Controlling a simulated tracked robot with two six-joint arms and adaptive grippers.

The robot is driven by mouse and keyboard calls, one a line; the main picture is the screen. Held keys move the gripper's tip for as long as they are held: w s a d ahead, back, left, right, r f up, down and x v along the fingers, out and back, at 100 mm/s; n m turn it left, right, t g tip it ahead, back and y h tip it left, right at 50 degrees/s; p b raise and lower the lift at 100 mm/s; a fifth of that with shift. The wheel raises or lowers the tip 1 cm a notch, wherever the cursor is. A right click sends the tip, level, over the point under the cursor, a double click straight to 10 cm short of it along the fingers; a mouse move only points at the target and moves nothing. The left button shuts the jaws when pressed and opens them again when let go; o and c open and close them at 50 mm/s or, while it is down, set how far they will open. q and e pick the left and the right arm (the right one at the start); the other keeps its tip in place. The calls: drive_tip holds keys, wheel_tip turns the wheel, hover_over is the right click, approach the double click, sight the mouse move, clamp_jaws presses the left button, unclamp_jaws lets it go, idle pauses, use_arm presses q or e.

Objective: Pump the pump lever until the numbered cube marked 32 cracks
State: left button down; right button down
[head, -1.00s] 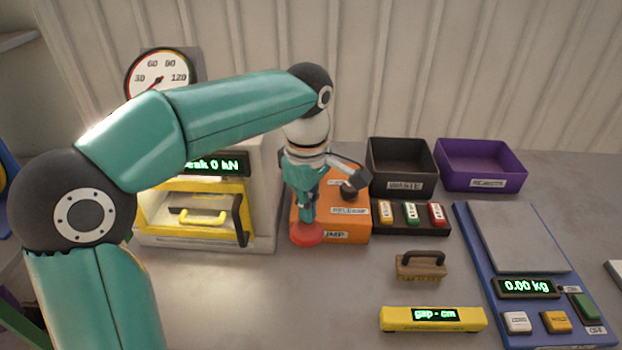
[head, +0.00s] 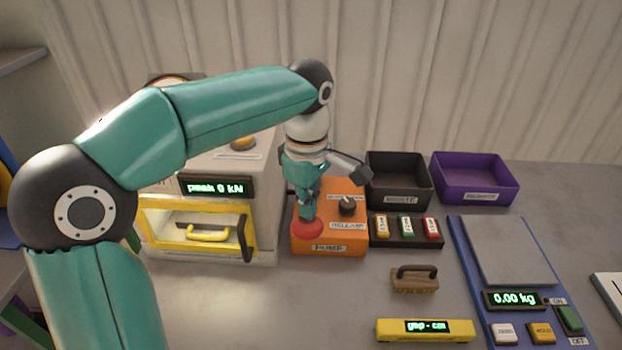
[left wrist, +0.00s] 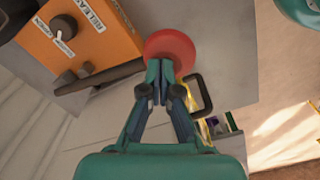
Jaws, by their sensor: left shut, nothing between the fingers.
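The pump is an orange box (head: 345,242) right of the press, with a dark dial on top. The pump lever's red round knob (head: 308,229) is over the front left of the box. It also shows in the left wrist view (left wrist: 170,48). My left gripper (head: 306,212) points down at the knob, shut and empty, its fingertips (left wrist: 159,66) overlapping the knob; I cannot tell whether they touch. The press (head: 262,190) has a yellow-framed front and a display reading "peak 0 kN". I cannot make out the cube marked 32. My right gripper is out of view.
Behind are a black waste bin (head: 398,198) and a purple bin (head: 475,190). A handled brush (head: 415,283), a yellow gap gauge (head: 425,331) and a scale (head: 510,250) stand right. My arm hides most of the dial gauge.

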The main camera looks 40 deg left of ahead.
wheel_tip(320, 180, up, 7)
drive_tip(key=p, duration=0.6)
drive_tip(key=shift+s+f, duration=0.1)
idle(0.9)
